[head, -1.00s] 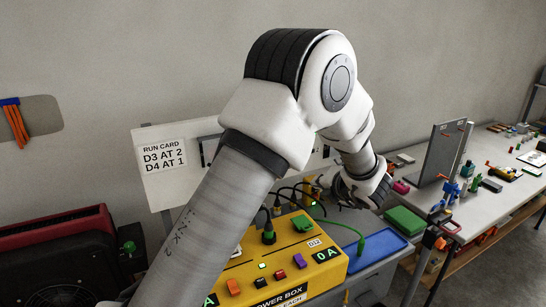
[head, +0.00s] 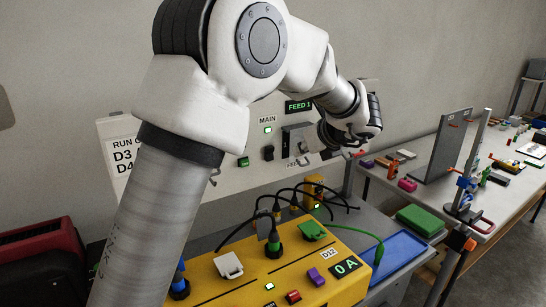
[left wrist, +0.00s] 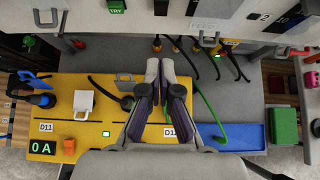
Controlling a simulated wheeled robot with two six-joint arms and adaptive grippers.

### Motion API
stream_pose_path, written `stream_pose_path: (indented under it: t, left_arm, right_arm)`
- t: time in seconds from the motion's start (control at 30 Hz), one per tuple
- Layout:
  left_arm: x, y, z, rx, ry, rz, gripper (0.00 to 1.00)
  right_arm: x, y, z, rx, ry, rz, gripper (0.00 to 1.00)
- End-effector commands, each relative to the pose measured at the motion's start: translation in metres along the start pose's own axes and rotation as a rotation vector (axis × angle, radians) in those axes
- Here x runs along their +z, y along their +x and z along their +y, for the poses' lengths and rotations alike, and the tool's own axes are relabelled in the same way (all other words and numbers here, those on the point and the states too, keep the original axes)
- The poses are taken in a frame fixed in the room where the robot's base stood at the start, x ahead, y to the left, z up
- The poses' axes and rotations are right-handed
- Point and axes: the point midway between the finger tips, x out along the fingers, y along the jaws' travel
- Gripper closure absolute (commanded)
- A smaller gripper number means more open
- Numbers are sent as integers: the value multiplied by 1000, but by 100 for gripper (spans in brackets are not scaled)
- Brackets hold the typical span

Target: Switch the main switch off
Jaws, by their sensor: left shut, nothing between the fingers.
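The upright white panel (head: 225,180) stands behind the yellow power box. It bears the label MAIN over a lit green lamp (head: 267,130), with a black main switch (head: 268,153) below. I cannot tell the switch's position. A black part that looks like this switch (left wrist: 160,7) shows at the top edge of the left wrist view, ahead of the fingers. My left gripper (head: 326,136) is near the panel, to the right of the switch; contact cannot be told. In the left wrist view its fingers (left wrist: 160,68) are shut and empty. My right gripper is not in view.
The yellow power box (head: 215,290) carries plugs, cables and an D12 label. A dark lever unit (head: 295,140) sits right of the switch. A green TRY button (left wrist: 116,5) is left of it. A blue tray (head: 398,250) and green block (head: 418,219) lie to the right.

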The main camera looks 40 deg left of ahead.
Motion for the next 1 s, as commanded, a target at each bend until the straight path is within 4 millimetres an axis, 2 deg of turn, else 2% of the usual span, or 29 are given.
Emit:
stream_pose_path:
  t: [0.27, 0.47, 0.73, 0.83, 1.0]
  left_arm:
    - [1, 6, 0, 0, 2, 0, 100]
    - [1, 40, 0, 3, 4, 3, 100]
    - [2, 99, 1, 3, 2, 2, 100]
    - [17, 111, 0, 1, -1, 1, 100]
    - [28, 125, 0, 0, 2, 0, 100]
  right_arm:
    - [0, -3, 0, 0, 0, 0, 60]
    - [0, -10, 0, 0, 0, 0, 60]
    - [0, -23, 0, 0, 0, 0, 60]
    - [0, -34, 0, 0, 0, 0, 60]
    - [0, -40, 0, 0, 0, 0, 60]
